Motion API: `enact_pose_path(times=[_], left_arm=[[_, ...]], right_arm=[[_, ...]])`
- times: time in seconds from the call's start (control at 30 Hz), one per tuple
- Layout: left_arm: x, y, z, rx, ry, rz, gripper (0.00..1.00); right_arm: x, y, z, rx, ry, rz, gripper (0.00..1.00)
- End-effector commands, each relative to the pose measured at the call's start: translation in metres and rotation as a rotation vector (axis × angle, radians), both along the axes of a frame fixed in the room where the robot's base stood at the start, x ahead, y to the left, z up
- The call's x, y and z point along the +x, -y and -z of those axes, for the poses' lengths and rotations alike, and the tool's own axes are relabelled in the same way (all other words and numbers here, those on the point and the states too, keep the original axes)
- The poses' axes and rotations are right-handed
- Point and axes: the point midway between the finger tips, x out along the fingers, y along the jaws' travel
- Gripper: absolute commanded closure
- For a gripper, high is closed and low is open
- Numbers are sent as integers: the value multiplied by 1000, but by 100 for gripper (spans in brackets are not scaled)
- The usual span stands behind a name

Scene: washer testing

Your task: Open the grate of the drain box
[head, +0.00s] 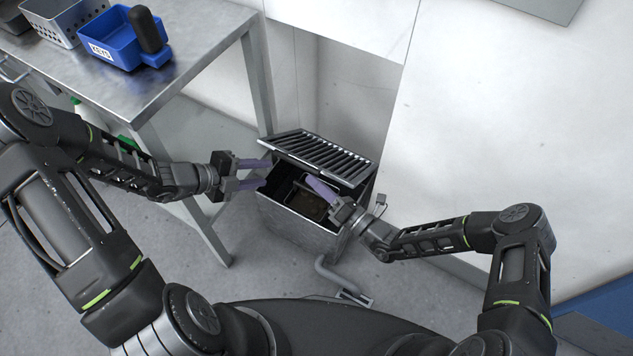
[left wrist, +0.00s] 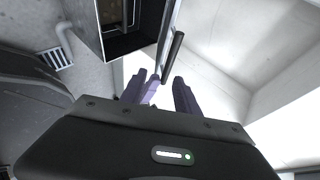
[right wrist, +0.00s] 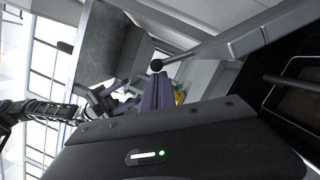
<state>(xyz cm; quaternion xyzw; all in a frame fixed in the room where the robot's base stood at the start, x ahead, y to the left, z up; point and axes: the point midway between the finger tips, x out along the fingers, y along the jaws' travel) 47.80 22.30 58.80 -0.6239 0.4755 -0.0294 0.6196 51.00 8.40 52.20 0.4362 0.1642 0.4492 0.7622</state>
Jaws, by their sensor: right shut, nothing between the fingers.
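The drain box (head: 300,232) is a grey metal box on the floor, and it also shows in the left wrist view (left wrist: 128,42). Its slatted grate (head: 322,154) is raised and tilted, leaving a gap that shows the dark inside with a wire basket (head: 307,203). My left gripper (head: 268,173) is open and empty at the box's left side, by the grate's left end. In the left wrist view its fingers (left wrist: 166,92) stand apart near a dark bar; contact is unclear. My right gripper (head: 310,180) is shut and empty, its fingertips over the opening near the grate's front edge.
A steel table (head: 180,88) stands at the left, with a blue bin (head: 112,45) and a perforated metal basket (head: 65,22) on it. Its leg is close to my left gripper. White panels (head: 500,120) stand right of the box. A pipe (head: 330,275) runs along the floor in front.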

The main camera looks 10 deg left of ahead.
Motion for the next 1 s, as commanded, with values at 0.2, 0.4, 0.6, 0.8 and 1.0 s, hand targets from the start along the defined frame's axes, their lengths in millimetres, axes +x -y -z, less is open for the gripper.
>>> enact_pose_path(times=[0.2, 0.4, 0.6, 0.8, 1.0], left_arm=[[2, 4, -1, -1, 4, 9, 62], [-5, 59, 0, -30, -4, 125, 62], [-97, 153, 37, 96, 22, 621, 62], [-212, 168, 95, 435, 489, 1519, 62], [-243, 152, 126, 632, 1182, 2225, 62]], right_arm=[[0, 0, -1, 1, 1, 0, 100], [0, 0, 0, 1, 1, -1, 100], [0, 0, 0, 1, 1, -1, 100], [0, 0, 0, 1, 0, 1, 100], [0, 0, 0, 1, 0, 1, 100]])
